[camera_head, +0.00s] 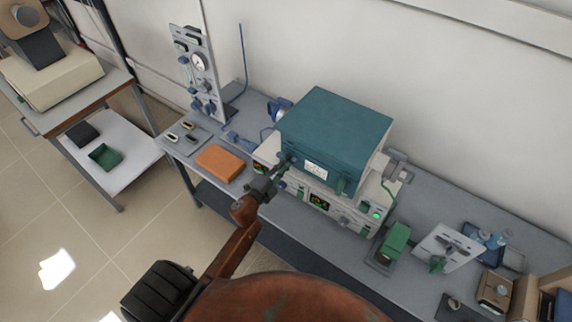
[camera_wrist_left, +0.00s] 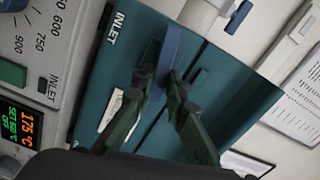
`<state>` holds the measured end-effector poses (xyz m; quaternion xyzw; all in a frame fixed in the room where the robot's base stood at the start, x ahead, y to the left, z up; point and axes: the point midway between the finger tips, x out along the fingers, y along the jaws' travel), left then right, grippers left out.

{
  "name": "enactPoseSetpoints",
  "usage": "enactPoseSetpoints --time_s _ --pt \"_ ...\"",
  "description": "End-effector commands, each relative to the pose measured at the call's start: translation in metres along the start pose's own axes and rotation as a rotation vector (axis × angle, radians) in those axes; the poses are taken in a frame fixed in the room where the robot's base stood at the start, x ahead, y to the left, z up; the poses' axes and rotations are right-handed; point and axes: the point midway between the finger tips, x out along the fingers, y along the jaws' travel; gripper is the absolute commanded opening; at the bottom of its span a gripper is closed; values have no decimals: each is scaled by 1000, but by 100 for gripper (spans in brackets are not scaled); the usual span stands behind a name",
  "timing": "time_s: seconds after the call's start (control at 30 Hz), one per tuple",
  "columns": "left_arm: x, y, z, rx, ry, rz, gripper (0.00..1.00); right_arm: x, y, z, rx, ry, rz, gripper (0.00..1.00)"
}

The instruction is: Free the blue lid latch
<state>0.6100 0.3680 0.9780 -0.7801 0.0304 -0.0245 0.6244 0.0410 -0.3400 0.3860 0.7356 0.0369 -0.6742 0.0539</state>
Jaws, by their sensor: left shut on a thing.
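A furnace with a teal upper box (camera_head: 335,120) and a pale control base (camera_head: 325,203) stands on the grey bench. In the left wrist view, the teal face (camera_wrist_left: 225,80) fills the middle and bears the word INLET. A blue latch bar (camera_wrist_left: 168,55) runs along this face between my fingers. My left gripper (camera_head: 286,162) is at the left front corner of the teal box. It also shows in the left wrist view (camera_wrist_left: 160,82), its two fingers closed on the blue latch. The fingers hide part of the latch. My right gripper is out of view.
An orange-brown block (camera_head: 220,162) and a gauge panel (camera_head: 200,75) stand left of the furnace. A green block (camera_head: 395,240) and a white panel (camera_head: 447,247) stand to its right. An orange display (camera_wrist_left: 27,125) reads 175 °C. A side table (camera_head: 115,150) is at the left.

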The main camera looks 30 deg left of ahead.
Motion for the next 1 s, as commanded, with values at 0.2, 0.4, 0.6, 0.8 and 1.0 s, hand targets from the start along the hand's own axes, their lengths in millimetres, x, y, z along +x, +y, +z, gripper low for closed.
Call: enactPoseSetpoints --time_s 0.2,0.4,0.6,0.8,1.0 --pt "0 5 -1 131 2 2 0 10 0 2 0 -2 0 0" --pt "0 5 -1 203 2 2 0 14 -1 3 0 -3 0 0" --pt "0 5 -1 233 2 2 0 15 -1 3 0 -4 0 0" --pt "0 5 -1 238 3 3 0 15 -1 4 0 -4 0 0" --pt "0 5 -1 238 3 3 0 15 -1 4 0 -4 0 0"
